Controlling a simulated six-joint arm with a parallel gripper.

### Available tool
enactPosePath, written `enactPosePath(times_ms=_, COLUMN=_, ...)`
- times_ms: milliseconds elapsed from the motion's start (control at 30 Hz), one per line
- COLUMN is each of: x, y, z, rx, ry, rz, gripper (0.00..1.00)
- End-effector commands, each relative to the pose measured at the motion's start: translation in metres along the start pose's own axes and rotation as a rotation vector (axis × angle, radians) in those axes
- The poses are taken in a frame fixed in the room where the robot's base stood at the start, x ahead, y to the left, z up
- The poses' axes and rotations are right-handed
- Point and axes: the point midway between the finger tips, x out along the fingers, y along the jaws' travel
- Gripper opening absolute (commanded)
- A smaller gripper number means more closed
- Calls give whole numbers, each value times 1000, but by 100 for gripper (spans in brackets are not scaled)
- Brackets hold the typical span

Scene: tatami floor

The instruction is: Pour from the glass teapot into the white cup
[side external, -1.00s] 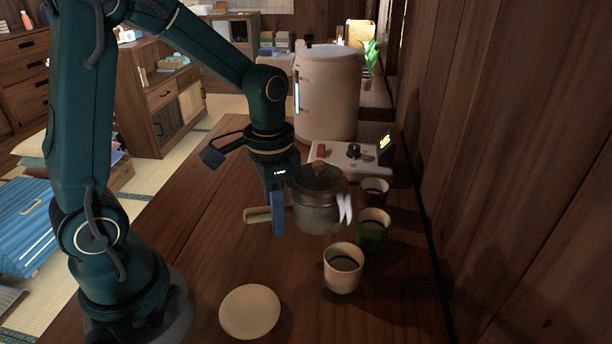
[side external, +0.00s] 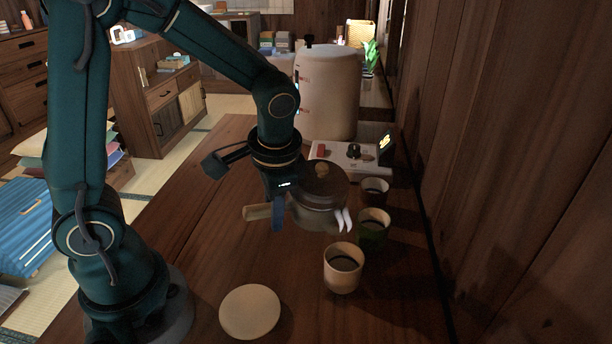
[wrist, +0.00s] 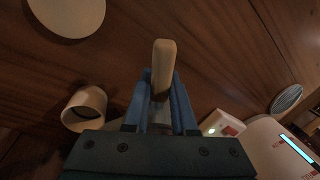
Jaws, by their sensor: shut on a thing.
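The glass teapot (side external: 314,216), with a brown lid (side external: 324,184), is held above the table, tilted slightly to the right. Its pale spout (side external: 343,220) points right and down, near the cups. My gripper (side external: 278,213) is shut on the teapot's wooden handle (side external: 257,212); the wrist view shows the handle (wrist: 164,60) between the blue fingers (wrist: 162,100). The white cup (side external: 342,281) stands upright on the table, in front of and below the spout, with a dark inside. It also shows in the wrist view (wrist: 78,105). I cannot make out any stream.
A green cup (side external: 373,234) and a dark cup (side external: 374,194) stand behind the white cup. A round pale disc (side external: 250,312) lies at the front. A large pale dispenser (side external: 328,95) and a control box (side external: 343,156) stand behind. A wooden wall (side external: 490,170) bounds the right.

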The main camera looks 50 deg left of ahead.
Motion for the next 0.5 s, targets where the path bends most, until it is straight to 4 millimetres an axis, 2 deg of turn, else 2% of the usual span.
enactPosePath(times_ms=200, x=-8, y=-2, z=-1, rx=0, ry=5, rz=-79, gripper=0)
enactPosePath(times_ms=500, x=-7, y=-3, z=-1, rx=-5, ry=8, rz=-76, gripper=0)
